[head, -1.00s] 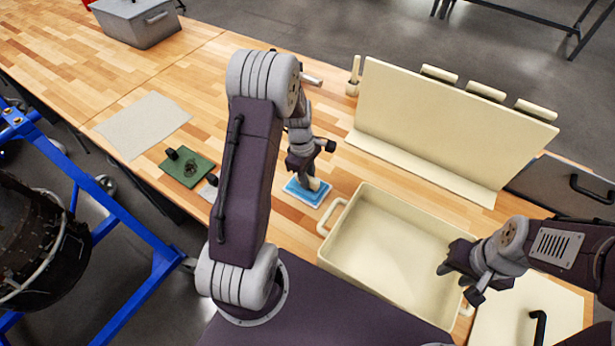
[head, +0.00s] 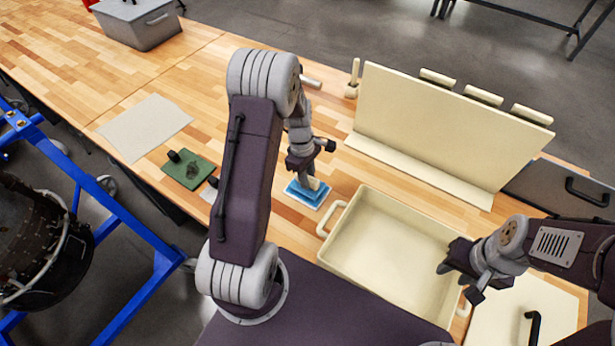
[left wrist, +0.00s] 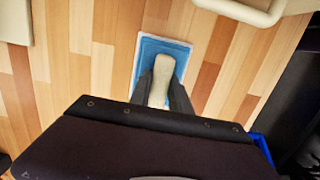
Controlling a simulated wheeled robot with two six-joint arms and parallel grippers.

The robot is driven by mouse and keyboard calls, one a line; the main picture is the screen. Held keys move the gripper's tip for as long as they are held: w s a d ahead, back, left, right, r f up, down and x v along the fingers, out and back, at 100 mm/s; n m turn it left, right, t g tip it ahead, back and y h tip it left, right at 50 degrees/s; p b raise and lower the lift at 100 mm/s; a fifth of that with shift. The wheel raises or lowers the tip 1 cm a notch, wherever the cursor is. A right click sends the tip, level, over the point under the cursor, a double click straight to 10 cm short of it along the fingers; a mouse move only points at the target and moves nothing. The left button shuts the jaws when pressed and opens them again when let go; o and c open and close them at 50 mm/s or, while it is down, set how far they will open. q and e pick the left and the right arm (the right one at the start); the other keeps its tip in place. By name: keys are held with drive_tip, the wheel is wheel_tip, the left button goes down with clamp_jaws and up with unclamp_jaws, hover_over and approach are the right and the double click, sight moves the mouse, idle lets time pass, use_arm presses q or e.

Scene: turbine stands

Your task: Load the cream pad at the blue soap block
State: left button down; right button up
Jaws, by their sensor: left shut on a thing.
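The blue soap block (head: 298,192) lies in a shallow white-edged tray on the wooden table, left of the cream bin. It also shows in the left wrist view (left wrist: 146,60). My left gripper (head: 307,172) is over the block and shut on the cream pad (left wrist: 161,78), a narrow, rounded piece. In the head view the pad (head: 314,183) points down at the block's top. I cannot tell whether it presses on it or hovers just above. My right gripper (head: 460,268) is over the right side of the bin; its jaw gap is unclear.
The cream bin (head: 345,246) looks empty. A cream upright panel (head: 450,125) stands behind it. A green mat (head: 188,170) with a dark-handled item and a grey sheet (head: 145,127) lie to the left. The table's back left is clear up to a grey box (head: 138,25).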

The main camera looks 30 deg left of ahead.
sight(309, 178)
use_arm(q)
wheel_tip(309, 178, up, 6)
drive_tip(key=p, duration=0.4)
drive_tip(key=shift+f, duration=0.25)
drive_tip(key=shift+f, duration=0.1)
